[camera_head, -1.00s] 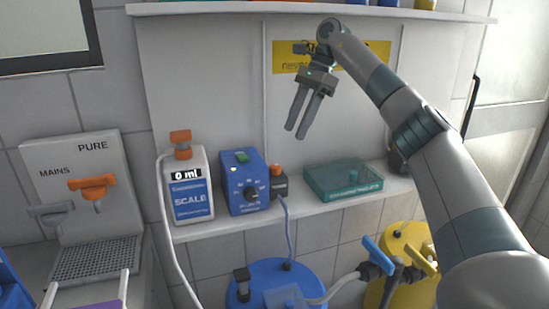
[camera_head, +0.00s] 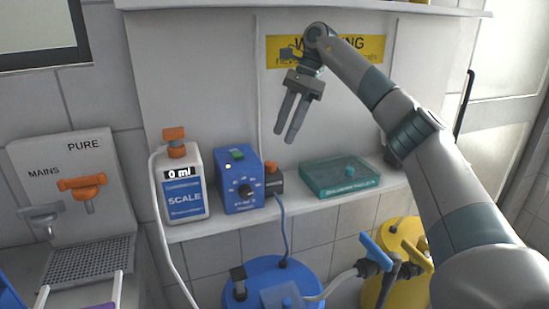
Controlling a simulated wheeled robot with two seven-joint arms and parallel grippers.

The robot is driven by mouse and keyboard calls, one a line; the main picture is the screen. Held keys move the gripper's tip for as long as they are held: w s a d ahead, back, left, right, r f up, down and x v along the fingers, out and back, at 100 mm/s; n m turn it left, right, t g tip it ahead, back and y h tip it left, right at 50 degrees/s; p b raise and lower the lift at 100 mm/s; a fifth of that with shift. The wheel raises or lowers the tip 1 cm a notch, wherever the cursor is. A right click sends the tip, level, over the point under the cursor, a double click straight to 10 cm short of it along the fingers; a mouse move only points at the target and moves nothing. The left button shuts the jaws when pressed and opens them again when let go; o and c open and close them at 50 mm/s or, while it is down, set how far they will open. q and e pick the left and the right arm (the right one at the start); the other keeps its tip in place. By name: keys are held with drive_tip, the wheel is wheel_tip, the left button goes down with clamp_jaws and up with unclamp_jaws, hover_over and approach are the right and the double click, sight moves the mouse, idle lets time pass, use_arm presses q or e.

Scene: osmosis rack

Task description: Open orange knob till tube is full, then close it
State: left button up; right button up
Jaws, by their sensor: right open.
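The orange knob (camera_head: 82,186) is on the white panel at the left, below the word PURE. A grey knob (camera_head: 42,216) sits beside it under MAINS. My right gripper (camera_head: 289,138) is open and empty, pointing down in front of the back wall, above the shelf and well to the right of the orange knob. My left gripper is not in view. I cannot make out the tube for certain; purple and white parts (camera_head: 100,306) show at the bottom left edge, cut off by the frame.
A blue drum (camera_head: 262,272) and a yellow drum (camera_head: 400,236) stand below. A grated tray (camera_head: 88,261) lies under the knobs.

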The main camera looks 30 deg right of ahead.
sight(273, 162)
drive_tip(key=x, duration=0.9)
drive_tip(key=shift+p, duration=0.4)
drive_tip(key=shift+c, duration=0.7)
drive_tip(key=c, duration=0.9)
